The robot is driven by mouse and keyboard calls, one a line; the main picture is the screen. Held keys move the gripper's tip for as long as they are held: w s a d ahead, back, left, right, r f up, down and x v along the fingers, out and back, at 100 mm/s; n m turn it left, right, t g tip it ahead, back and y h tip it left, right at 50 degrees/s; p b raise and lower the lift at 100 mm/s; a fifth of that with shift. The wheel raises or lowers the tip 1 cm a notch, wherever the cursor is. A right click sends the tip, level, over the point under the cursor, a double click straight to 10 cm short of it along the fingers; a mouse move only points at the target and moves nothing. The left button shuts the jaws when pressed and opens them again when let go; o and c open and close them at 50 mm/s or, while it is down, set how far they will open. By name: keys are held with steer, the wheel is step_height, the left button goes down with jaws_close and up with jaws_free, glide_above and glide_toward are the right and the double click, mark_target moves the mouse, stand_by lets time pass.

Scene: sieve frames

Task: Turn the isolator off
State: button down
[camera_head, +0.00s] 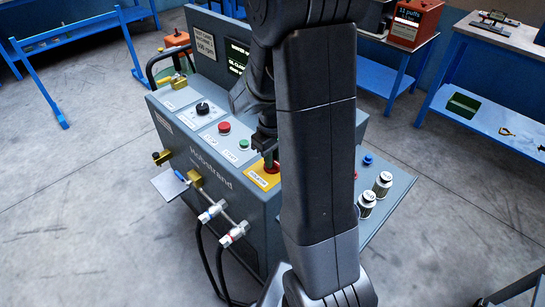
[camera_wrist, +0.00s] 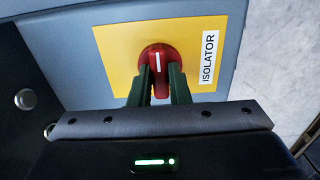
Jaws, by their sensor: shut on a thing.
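The isolator is a red rotary handle (camera_wrist: 157,59) with a white line, on a yellow plate (camera_wrist: 112,45) labelled ISOLATOR. In the wrist view the white line runs up and down the picture, towards my gripper. My gripper (camera_wrist: 162,80) has its two green-tipped fingers on either side of the handle's grip and is shut on it. In the head view the yellow plate (camera_head: 256,180) sits at the front right of the grey console's sloping top, with part of the red handle (camera_head: 271,167) showing. My arm hides much of the area beside it.
The grey console (camera_head: 225,160) carries a black knob (camera_head: 203,108), a red button (camera_head: 224,127) and a green button (camera_head: 244,143) left of the isolator. Hose fittings (camera_head: 233,235) stick out in front. Two capped cylinders (camera_head: 383,184) stand on the right shelf. Blue benches stand behind.

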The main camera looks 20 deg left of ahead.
stand_by(0.4)
steer(key=c, duration=1.4)
jaws_free()
steer(key=shift+o, duration=0.2)
step_height(320, 180, up, 14)
steer(key=shift+p, duration=0.3)
steer(key=shift+f, duration=0.1)
step_height(320, 180, down, 14)
steer(key=shift+r+b, duration=0.1)
steer(key=shift+b, duration=0.2)
